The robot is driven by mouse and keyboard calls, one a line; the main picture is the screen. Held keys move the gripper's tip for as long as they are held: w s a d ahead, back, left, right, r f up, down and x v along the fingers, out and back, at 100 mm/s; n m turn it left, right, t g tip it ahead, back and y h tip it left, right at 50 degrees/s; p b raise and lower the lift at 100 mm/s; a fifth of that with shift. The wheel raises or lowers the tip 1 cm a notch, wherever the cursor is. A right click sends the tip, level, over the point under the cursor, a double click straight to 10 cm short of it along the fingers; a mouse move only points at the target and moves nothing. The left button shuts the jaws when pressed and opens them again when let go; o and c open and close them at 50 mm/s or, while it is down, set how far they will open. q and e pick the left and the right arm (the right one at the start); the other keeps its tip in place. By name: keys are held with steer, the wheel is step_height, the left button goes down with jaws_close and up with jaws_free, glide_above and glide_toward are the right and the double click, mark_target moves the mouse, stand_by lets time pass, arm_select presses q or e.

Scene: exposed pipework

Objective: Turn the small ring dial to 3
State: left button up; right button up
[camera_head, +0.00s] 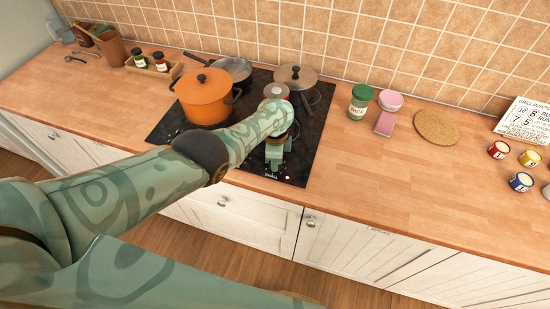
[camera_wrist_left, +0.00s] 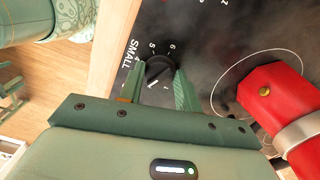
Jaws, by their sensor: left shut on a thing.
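The small ring dial (camera_wrist_left: 160,70) is a round dark knob on the black hob, beside the word SMALL. The numbers 4, 5 and 6 show around its far side; the rest of its scale is hidden by my gripper. A white line on the knob points toward the lower left in the wrist view; I cannot read a number at it. My left gripper (camera_wrist_left: 159,88) has one finger on each side of the knob and is shut on it. In the head view my left gripper (camera_head: 273,158) is low over the hob's front edge, hiding the dial.
A red pot with a metal band (camera_wrist_left: 285,105) stands close beside the gripper. An orange pot (camera_head: 204,98), a grey pan (camera_head: 232,67) and a lidded pan (camera_head: 296,77) stand on the hob (camera_head: 170,122). Jars, a sponge and small tins are on the counter to the right.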

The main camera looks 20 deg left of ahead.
arm_select(q)
steer(key=shift+w+d+r+m, duration=0.1)
steer(key=shift+m, duration=0.85)
steer(key=shift+w+d+r+m, duration=0.1)
steer(key=shift+m, duration=0.85)
steer(key=o, duration=1)
steer(key=shift+s+f, duration=0.1)
steer(key=shift+c, duration=0.2)
steer(key=shift+a+r, duration=0.1)
steer(key=shift+r, duration=0.1)
step_height(320, 180, up, 16)
steer(key=p, duration=1.2)
